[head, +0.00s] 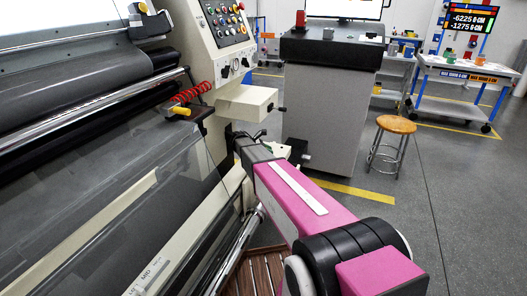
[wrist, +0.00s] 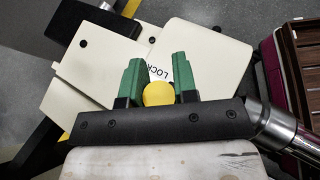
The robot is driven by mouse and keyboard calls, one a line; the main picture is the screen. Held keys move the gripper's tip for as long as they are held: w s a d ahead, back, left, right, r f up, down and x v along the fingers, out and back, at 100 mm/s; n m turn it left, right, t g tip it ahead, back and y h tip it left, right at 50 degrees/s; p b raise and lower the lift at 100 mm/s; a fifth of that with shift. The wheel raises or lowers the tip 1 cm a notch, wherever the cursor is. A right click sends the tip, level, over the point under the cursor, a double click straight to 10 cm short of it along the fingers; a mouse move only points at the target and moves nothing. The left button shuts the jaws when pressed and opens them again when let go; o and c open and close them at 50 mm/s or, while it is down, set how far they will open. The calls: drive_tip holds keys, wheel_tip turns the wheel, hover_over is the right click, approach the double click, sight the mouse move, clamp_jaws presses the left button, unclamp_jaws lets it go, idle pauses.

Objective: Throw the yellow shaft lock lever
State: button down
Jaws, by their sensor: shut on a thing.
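The yellow shaft lock lever shows in the wrist view as a rounded yellow knob (wrist: 158,94). My gripper (wrist: 159,76) has its two green fingers on either side of the knob and is shut on it. The lever's stem and pivot are hidden, so its angle cannot be told. Just beyond the knob is a cream plate (wrist: 194,52) with the black word LOCK, partly covered by the fingers. In the head view my magenta arm reaches toward the cream machine, and neither the lever nor my fingertips can be made out.
The printing machine's rollers and clear guard (head: 100,190) fill the left. A grey cabinet (head: 325,100) stands behind my arm. A wooden-topped stool (head: 396,125) and open floor are at right.

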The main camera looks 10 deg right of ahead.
drive_tip(key=s+d+y, duration=0.1)
drive_tip(key=d+m+t+y, duration=0.1)
drive_tip(key=shift+s+d+f+y, duration=0.1)
drive_tip(key=shift+s+f+y, duration=0.2)
drive_tip(key=shift+s+f, duration=0.1)
drive_tip(key=shift+s+d+f+m+t+y, duration=0.25)
drive_tip(key=shift+d+f+m+t+y, duration=0.25)
drive_tip(key=shift+y, duration=0.4)
drive_tip(key=shift+d+f, duration=0.1)
drive_tip(key=c, duration=0.9)
unclamp_jaws()
drive_tip(key=v, duration=1)
drive_tip(key=shift+s+a+r, duration=0.1)
drive_tip(key=shift+a+r, duration=0.15)
drive_tip(key=shift+r, duration=0.05)
